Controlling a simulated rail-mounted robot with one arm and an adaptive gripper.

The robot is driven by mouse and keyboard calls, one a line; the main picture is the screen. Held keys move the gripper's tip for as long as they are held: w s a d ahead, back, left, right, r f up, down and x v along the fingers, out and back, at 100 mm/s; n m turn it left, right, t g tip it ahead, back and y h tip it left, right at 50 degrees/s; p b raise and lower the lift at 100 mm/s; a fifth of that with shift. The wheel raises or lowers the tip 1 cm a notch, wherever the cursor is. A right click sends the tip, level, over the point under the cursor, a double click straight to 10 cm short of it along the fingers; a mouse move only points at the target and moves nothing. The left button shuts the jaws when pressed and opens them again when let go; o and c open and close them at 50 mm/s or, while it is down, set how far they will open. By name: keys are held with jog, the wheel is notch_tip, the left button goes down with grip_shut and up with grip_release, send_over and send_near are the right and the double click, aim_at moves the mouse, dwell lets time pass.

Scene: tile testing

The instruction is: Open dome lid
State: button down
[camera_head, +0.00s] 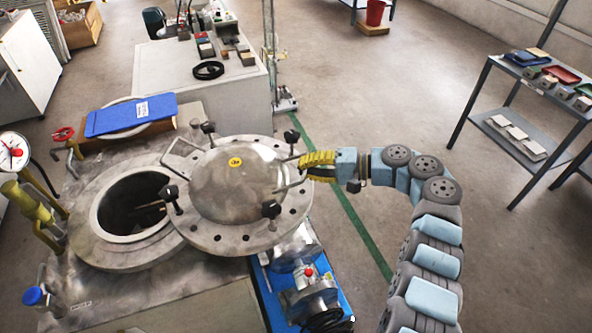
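The dome lid (222,186) is a round grey metal dome with a wide flange, black-knobbed clamps and a yellow sticker. It is swung to the right of the round chamber opening (128,212), and its left edge overlaps the opening's rim. The dark inside of the chamber is largely exposed. My gripper (304,165), with yellow fingers, is at the lid's right edge beside a metal loop handle (296,183). The fingers are seen edge-on and overlap the handle area, so whether they are closed around it is unclear.
A blue folder (131,114) lies behind the chamber. A pressure gauge (11,153) stands at left. A pump on a blue base (310,290) sits below the lid. A workbench (235,88) is behind, and a shelf rack (520,135) stands right. Open floor lies between them.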

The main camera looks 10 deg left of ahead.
jog(key=shift+w+d, duration=0.3)
jog(key=shift+w, duration=0.1)
jog(key=shift+w+b, duration=0.1)
jog(key=shift+b, duration=0.2)
jog(key=c, duration=1.2)
grip_release()
jog(key=shift+d, duration=0.2)
jog(key=shift+o, duration=0.2)
jog(key=shift+a, duration=0.1)
notch_tip(320, 180, up, 10)
